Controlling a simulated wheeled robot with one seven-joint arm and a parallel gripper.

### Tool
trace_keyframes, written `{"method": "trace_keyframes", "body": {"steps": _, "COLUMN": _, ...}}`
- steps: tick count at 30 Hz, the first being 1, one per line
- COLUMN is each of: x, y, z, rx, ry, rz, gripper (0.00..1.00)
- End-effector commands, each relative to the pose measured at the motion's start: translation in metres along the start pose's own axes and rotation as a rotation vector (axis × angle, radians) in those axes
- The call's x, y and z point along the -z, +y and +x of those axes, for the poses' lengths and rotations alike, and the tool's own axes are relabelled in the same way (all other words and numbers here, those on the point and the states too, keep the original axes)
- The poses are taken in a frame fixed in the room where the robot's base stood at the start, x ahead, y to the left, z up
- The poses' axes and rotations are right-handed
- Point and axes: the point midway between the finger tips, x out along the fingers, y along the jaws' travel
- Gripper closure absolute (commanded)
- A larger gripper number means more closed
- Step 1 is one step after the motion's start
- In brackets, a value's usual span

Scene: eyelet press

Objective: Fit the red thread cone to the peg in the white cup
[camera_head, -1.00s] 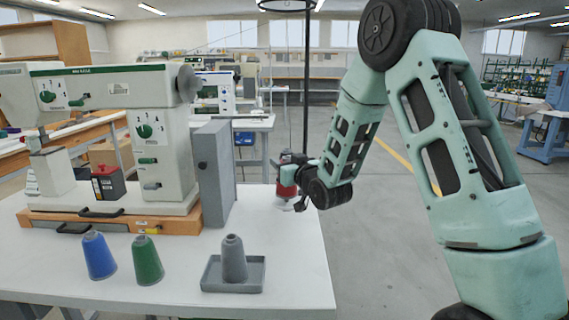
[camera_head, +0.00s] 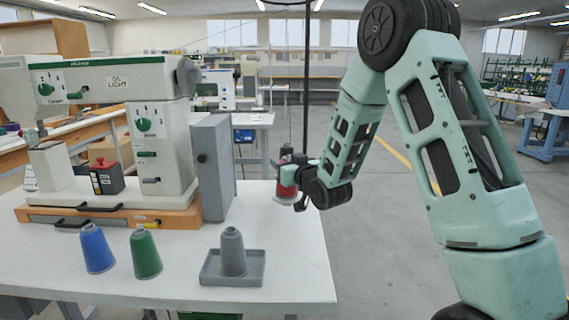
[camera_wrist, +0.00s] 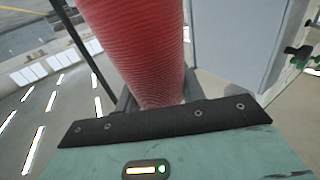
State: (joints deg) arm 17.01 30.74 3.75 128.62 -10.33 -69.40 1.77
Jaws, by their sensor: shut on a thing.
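The red thread cone (camera_head: 288,178) is held by my gripper (camera_head: 291,167) at the far right end of the table. It looks roughly upright, with my dark gripper parts covering its upper half. The cone fills the top middle of the wrist view (camera_wrist: 140,45), where its ribbed thread shows but its ends do not. The white cup (camera_head: 284,198) shows directly below the cone in the head view. The cone's lower end overlaps the cup in the picture; I cannot tell whether it touches or is inside. The peg is hidden.
A blue cone (camera_head: 97,250) and a green cone (camera_head: 145,255) stand at the table's front. A grey cone (camera_head: 232,252) stands on a grey tray (camera_head: 258,279). The white press (camera_head: 165,150) and a grey box (camera_head: 211,165) stand left of my gripper. A dark pole (camera_head: 306,80) rises behind.

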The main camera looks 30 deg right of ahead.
Motion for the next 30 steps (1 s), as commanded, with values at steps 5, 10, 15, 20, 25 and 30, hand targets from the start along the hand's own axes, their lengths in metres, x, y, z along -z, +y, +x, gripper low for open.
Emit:
{"method": "trace_keyframes", "body": {"steps": 5, "x": -0.004, "y": 0.000, "z": 0.000, "rx": 0.000, "ry": 0.001, "rz": 0.000, "gripper": 0.87}}
{"method": "trace_keyframes", "body": {"steps": 10, "x": -0.004, "y": 0.000, "z": 0.000, "rx": 0.000, "ry": 0.001, "rz": 0.000, "gripper": 0.87}}
{"method": "trace_keyframes", "body": {"steps": 15, "x": -0.004, "y": 0.000, "z": 0.000, "rx": 0.000, "ry": 0.001, "rz": 0.000, "gripper": 0.35}}
{"method": "trace_keyframes", "body": {"steps": 20, "x": -0.004, "y": 0.000, "z": 0.000, "rx": 0.000, "ry": 0.001, "rz": 0.000, "gripper": 0.35}}
{"method": "trace_keyframes", "body": {"steps": 25, "x": -0.002, "y": 0.000, "z": 0.000, "rx": 0.000, "ry": 0.000, "rz": 0.000, "gripper": 0.35}}
{"method": "trace_keyframes", "body": {"steps": 30, "x": 0.007, "y": 0.000, "z": 0.000, "rx": 0.000, "ry": 0.001, "rz": 0.000, "gripper": 0.35}}
